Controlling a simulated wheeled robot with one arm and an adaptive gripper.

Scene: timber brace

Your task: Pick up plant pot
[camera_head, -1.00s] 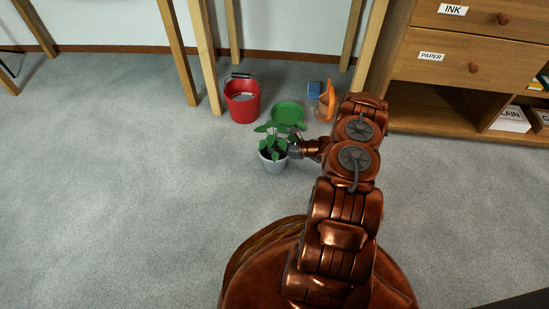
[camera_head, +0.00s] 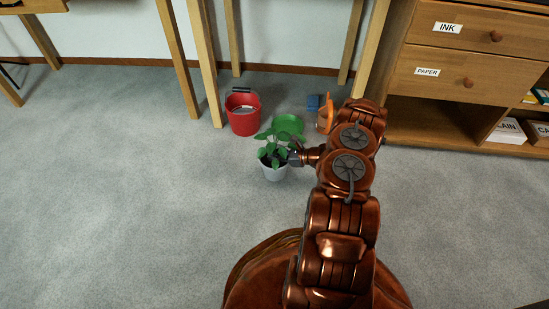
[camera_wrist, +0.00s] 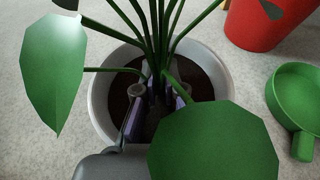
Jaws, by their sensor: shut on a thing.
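The plant pot (camera_head: 274,172) is a light grey-white pot with dark soil and a green leafy plant. It stands upright in front of the red bucket; I cannot tell whether its base touches the carpet. My gripper (camera_head: 288,158) reaches it from the right. In the wrist view, my gripper (camera_wrist: 160,98) has its fingers inside the rim of the pot (camera_wrist: 101,100), shut at the base of the plant's stems. Large leaves hide part of the pot and the fingers.
A red bucket (camera_head: 243,119) stands behind the pot. A green dish (camera_head: 288,124) with a handle, an orange item (camera_head: 326,114) and a small blue item (camera_head: 313,102) lie nearby. Wooden table legs (camera_head: 205,65) rise behind. A drawer cabinet (camera_head: 455,62) stands right. Carpet at left is clear.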

